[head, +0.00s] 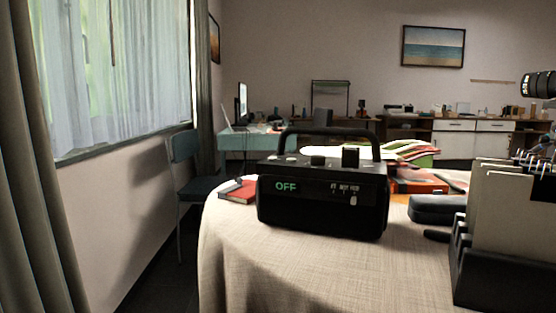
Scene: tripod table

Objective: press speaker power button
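A black speaker (323,192) with a carry handle stands upright on the cloth-covered round table (290,272), in the middle of the head view. Its front display reads "OFF" in green letters (286,187). Small white labels and a pale switch sit right of the display. Several small light knobs or buttons and a raised black block (351,157) are on its top. I cannot tell which of them is the power button. Neither of my grippers shows in the view.
A red book (239,191) lies left of the speaker. A stack of books or folders (409,151), a black case (437,209) and a black file rack (500,270) are on the right. The cloth in front of the speaker is clear. A chair (194,187) stands beyond the table.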

